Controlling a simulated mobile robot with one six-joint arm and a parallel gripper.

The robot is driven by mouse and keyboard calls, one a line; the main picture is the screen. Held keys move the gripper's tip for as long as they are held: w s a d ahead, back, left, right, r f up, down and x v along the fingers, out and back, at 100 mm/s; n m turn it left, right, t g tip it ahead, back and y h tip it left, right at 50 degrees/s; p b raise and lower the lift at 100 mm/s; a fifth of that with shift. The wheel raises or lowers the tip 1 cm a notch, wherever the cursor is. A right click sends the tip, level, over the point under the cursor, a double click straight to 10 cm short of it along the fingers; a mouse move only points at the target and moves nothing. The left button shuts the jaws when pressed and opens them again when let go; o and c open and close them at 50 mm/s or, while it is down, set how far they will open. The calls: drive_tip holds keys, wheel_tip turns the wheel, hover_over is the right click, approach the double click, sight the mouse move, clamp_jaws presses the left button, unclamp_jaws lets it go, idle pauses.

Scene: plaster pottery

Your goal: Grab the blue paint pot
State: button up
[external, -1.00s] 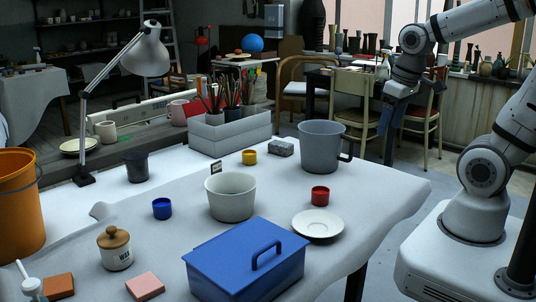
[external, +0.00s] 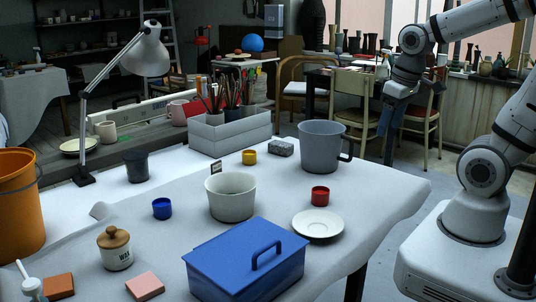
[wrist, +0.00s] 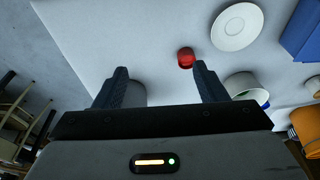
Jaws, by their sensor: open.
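The blue paint pot (external: 162,208) is a small open cylinder on the white table, left of the large white bowl (external: 231,196) in the external view. My gripper (wrist: 160,85) is open and empty. In the external view my gripper (external: 388,125) hangs beyond the table's right edge, far from the blue pot. A red paint pot (external: 320,196) stands right of the bowl, and it also shows in the wrist view (wrist: 186,58). A yellow paint pot (external: 249,157) stands further back.
A blue toolbox (external: 215,268) stands at the front, with a wax jar (external: 115,252) to its left. A white saucer (external: 318,224), a grey mug (external: 320,150), a dark cup (external: 136,167) and a lamp (external: 85,178) also stand here. An orange bucket (external: 20,220) is at far left.

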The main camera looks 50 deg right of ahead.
drive_tip(key=shift+o, duration=0.4)
drive_tip(key=w+a+n+y+b, duration=0.15)
drive_tip(key=w+a, duration=0.25)
drive_tip(key=w, duration=0.4)
drive_tip(key=w+a+n+b, duration=0.2)
drive_tip(key=w+a+b, duration=0.15)
drive_tip(key=w, duration=0.55)
drive_tip(key=n+y+b, duration=0.2)
drive_tip(key=n+b, duration=0.5)
drive_tip(key=n, duration=0.1)
approach(161, 203)
drive_tip(key=shift+s+a+f+g, duration=0.3)
drive_tip(key=shift+s+a+f, duration=0.3)
drive_tip(key=shift+a+f, duration=0.3)
drive_tip(key=x, duration=0.7)
drive_tip(key=shift+w, duration=0.25)
drive_tip(key=shift+y, duration=0.25)
drive_tip(key=c, duration=1.1)
drive_tip(key=shift+o, duration=0.2)
drive_tip(key=shift+r, duration=0.1)
